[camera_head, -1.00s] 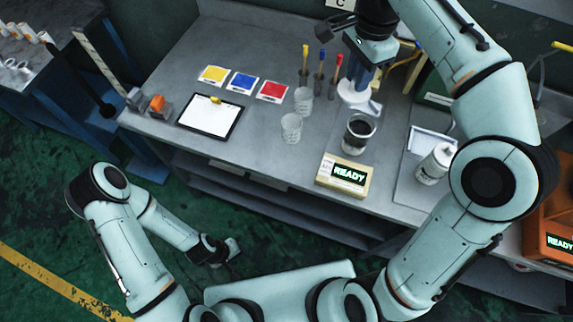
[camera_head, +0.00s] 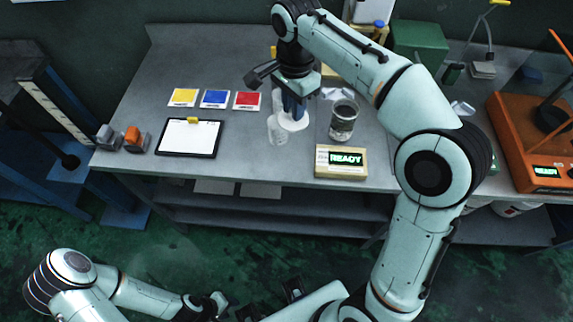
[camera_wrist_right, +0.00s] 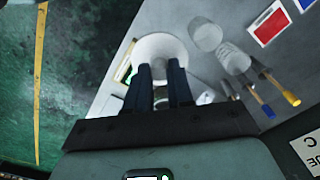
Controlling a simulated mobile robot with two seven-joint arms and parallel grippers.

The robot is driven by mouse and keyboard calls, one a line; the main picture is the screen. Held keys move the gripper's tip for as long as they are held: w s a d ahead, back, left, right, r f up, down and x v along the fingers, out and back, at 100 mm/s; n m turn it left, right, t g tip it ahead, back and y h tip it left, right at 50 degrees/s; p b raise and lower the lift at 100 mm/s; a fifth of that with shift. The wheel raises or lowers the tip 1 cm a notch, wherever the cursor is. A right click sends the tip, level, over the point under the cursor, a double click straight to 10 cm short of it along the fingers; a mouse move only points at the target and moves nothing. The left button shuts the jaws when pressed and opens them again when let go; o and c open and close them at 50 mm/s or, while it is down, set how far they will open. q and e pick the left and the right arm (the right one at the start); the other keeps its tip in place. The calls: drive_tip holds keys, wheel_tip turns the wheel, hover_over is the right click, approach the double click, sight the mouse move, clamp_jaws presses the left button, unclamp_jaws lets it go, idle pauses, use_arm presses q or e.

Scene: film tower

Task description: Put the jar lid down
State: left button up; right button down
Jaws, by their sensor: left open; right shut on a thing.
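The white round jar lid (camera_head: 291,123) is held between the fingers of my right gripper (camera_head: 294,108), over the grey bench. It also shows as a pale disc at the fingertips in the right wrist view (camera_wrist_right: 158,44). I cannot tell how high it is above the bench. The open glass jar (camera_head: 344,121), with dark contents, stands upright to the right of the lid in the head view. My left gripper (camera_head: 220,304) is open and empty, low in front of the bench.
Clear cups (camera_head: 277,130) stand close beside the lid. The sign reading READY (camera_head: 341,161) sits near the bench's front edge. A clipboard (camera_head: 189,137) and yellow, blue and red cards lie left. Bare bench (camera_head: 240,165) shows between clipboard and sign.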

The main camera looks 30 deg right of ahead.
drive_tip(key=shift+f+b, duration=1.6)
drive_tip(key=shift+f, duration=8.25)
use_arm(q)
drive_tip(key=f, duration=0.1)
drive_tip(key=s+f, duration=0.2)
drive_tip(key=shift+d+f, duration=0.1)
drive_tip(key=shift+f, duration=0.3)
drive_tip(key=shift+f, duration=0.1)
use_arm(e)
drive_tip(key=c, duration=1.4)
unclamp_jaws()
drive_tip(key=shift+f, duration=0.2)
drive_tip(key=o, duration=0.4)
drive_tip(key=shift+r, duration=0.1)
use_arm(q)
drive_tip(key=shift+w+r+p, duration=0.25)
drive_tip(key=shift+r+p, duration=0.2)
drive_tip(key=shift+r, duration=0.1)
drive_tip(key=shift+w+r+p, duration=0.2)
drive_tip(key=shift+r+p, duration=0.2)
drive_tip(key=shift+r, duration=0.1)
use_arm(e)
wheel_tip(320, 180, up, 12)
drive_tip(key=shift+r, duration=0.2)
